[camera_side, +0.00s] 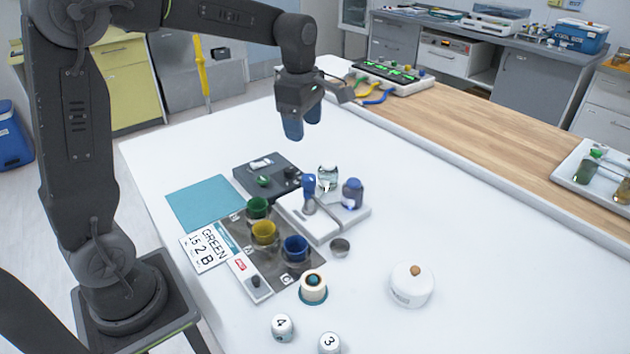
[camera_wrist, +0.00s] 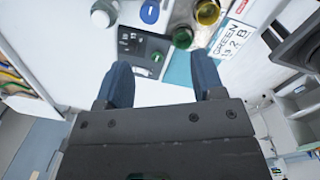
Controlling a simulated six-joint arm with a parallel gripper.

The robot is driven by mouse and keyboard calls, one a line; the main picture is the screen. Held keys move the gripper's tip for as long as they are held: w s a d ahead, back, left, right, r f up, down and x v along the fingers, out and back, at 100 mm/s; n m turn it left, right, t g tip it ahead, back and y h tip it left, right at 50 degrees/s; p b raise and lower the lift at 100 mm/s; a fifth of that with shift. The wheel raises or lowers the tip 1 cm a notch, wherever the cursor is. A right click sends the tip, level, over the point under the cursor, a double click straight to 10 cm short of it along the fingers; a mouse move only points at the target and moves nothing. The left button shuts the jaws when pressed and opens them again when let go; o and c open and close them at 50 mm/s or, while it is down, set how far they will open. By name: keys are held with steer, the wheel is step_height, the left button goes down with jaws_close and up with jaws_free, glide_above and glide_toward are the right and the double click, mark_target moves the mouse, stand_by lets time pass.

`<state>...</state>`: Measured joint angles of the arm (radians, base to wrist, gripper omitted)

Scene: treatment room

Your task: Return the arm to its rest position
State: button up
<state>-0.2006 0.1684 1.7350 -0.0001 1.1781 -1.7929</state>
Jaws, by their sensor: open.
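My gripper (camera_side: 303,124) has blue fingertips and hangs above the white table, behind the group of small items. In the wrist view my gripper (camera_wrist: 165,88) shows its two blue fingers spread apart with nothing between them. In the side view my arm reaches from its base at the left, up and across to the right, with the gripper pointing down. The gripper is clear of the table and touches nothing.
Below stand a dark box (camera_side: 268,176), a stamp-like blue-handled item (camera_side: 309,192), a blue-capped jar (camera_side: 352,194) and green, yellow (camera_side: 264,233) and blue cups. A white lidded pot (camera_side: 412,285) stands at right.

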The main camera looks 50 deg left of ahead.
steer(key=s+d+m+t, duration=0.2)
steer(key=s+d+m, duration=0.2)
steer(key=s+m, duration=0.6)
steer(key=s+d+r+m+t, duration=0.1)
steer(key=s+d+m+t, duration=0.2)
steer(key=s+m, duration=0.7)
steer(key=d+m, duration=0.1)
steer(key=m, duration=0.1)
steer(key=shift+m, duration=0.4)
steer(key=shift+d, duration=0.1)
